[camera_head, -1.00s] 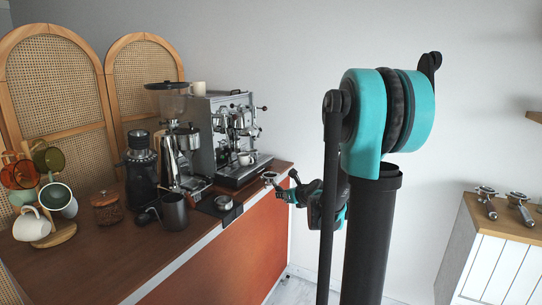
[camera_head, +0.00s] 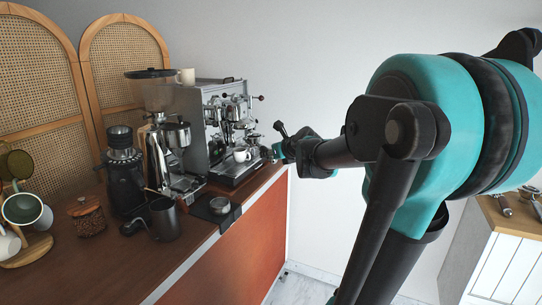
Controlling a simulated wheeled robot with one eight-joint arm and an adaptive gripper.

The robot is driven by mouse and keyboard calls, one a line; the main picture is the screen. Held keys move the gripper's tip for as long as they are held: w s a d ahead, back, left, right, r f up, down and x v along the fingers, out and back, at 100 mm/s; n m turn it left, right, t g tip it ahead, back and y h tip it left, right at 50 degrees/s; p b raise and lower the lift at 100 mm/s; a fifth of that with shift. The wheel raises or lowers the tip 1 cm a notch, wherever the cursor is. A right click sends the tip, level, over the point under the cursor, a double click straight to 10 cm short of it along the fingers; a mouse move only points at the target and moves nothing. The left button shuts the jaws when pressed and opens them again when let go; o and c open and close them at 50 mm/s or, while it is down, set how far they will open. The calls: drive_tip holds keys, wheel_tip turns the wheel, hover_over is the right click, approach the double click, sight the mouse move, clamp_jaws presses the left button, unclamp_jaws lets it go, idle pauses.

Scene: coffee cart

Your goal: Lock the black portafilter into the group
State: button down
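The espresso machine (camera_head: 222,92) stands at the back right end of the counter, with its group (camera_head: 238,112) on the front face. My gripper (camera_head: 279,150) is just right of the machine, at about the height of the cup on its drip tray. It appears shut on the black portafilter (camera_head: 265,152), whose metal head points left toward the machine. A black handle-like end (camera_head: 280,129) sticks up above the gripper. The portafilter is small and partly hidden here. It looks lower than the group and apart from it. The fingertips are too small to see clearly.
A white cup (camera_head: 241,154) sits on the machine's drip tray. Grinders (camera_head: 170,130), a dark pitcher (camera_head: 164,218) and a tamping mat (camera_head: 216,210) stand left on the wooden counter (camera_head: 95,265). A white cabinet (camera_head: 500,260) with other portafilters is at right.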

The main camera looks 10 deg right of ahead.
sight(263, 136)
drive_tip(key=shift+w+a, duration=0.55)
drive_tip(key=shift+w, duration=1.1)
drive_tip(key=shift+w+a, duration=0.55)
drive_tip(key=shift+w, duration=1.05)
drive_tip(key=shift+w+a, duration=0.55)
drive_tip(key=shift+w, duration=1.1)
drive_tip(key=shift+w+a, duration=0.15)
drive_tip(key=shift+w, duration=0.25)
drive_tip(key=shift+r, duration=1.25)
drive_tip(key=shift+w+d+n+y, duration=0.25)
drive_tip(key=shift+d+n+y, duration=0.35)
drive_tip(key=shift+d, duration=0.05)
drive_tip(key=shift+g, duration=0.3)
drive_tip(key=shift+w+d+n+y, duration=0.3)
drive_tip(key=shift+d+n+y, duration=0.2)
drive_tip(key=shift+d, duration=0.1)
drive_tip(key=shift+g, duration=0.3)
drive_tip(key=shift+d, duration=0.1)
